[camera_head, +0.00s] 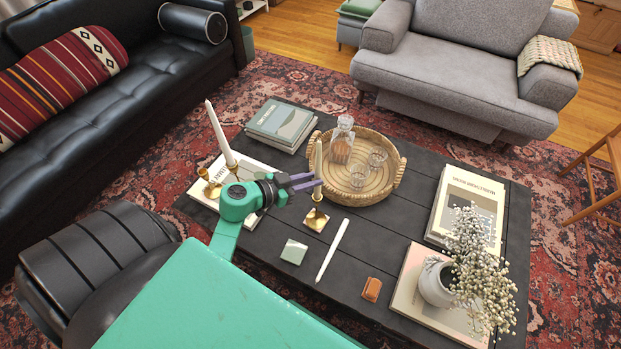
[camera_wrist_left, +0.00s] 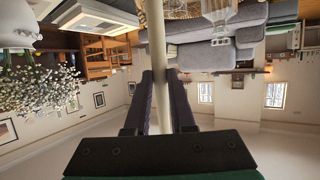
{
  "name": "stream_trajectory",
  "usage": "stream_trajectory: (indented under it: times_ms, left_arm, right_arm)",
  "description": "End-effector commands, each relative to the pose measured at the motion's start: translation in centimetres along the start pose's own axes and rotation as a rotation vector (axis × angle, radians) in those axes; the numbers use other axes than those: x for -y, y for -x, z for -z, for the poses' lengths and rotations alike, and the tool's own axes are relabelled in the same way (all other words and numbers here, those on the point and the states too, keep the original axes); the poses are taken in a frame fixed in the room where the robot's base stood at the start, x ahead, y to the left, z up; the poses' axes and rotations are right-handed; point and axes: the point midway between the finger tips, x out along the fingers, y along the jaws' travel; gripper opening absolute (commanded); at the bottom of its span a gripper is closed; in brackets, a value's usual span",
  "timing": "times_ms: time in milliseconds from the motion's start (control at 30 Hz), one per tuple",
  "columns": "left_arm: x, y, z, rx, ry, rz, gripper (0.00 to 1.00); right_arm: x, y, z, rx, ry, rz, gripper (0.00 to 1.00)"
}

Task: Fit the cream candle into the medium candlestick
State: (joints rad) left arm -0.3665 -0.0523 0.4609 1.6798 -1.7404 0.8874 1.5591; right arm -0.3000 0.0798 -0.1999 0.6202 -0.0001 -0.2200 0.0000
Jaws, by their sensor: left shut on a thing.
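My left gripper (camera_head: 305,183) is shut on an upright cream candle (camera_head: 318,157). In the left wrist view the candle (camera_wrist_left: 158,50) passes between the two dark fingers (camera_wrist_left: 162,100). A brass candlestick (camera_head: 316,217) stands on the table directly below the held candle. A white candle (camera_head: 332,250) lies on the table. My right gripper is not in view.
A round wicker tray (camera_head: 398,166) with a decanter (camera_head: 342,140) and glasses is just behind the held candle. Books (camera_head: 280,124), a coaster (camera_head: 294,252), a brown leather item (camera_head: 372,289) and a flower vase (camera_head: 436,283) also occupy the dark table (camera_head: 385,232).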

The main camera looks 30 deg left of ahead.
Motion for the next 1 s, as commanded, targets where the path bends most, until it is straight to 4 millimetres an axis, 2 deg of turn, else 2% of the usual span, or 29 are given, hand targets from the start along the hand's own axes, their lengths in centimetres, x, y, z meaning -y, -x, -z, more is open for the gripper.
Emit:
stream_trajectory:
  times_ms: [800,833,900,1000]
  left_arm:
    - [0.0,-0.6,-1.6,0.000,-0.001,0.000,0.00]
    - [0.0,-0.6,-1.5,0.000,-0.001,0.000,0.34]
    - [0.0,-0.6,-1.5,0.000,-0.001,0.000,0.57]
    - [0.0,-0.6,-1.5,0.000,-0.001,0.000,0.57]
  right_arm:
    - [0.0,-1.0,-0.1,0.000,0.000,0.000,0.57]
    - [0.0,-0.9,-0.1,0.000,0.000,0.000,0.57]
    - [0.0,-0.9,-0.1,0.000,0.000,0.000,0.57]
    - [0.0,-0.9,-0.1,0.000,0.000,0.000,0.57]
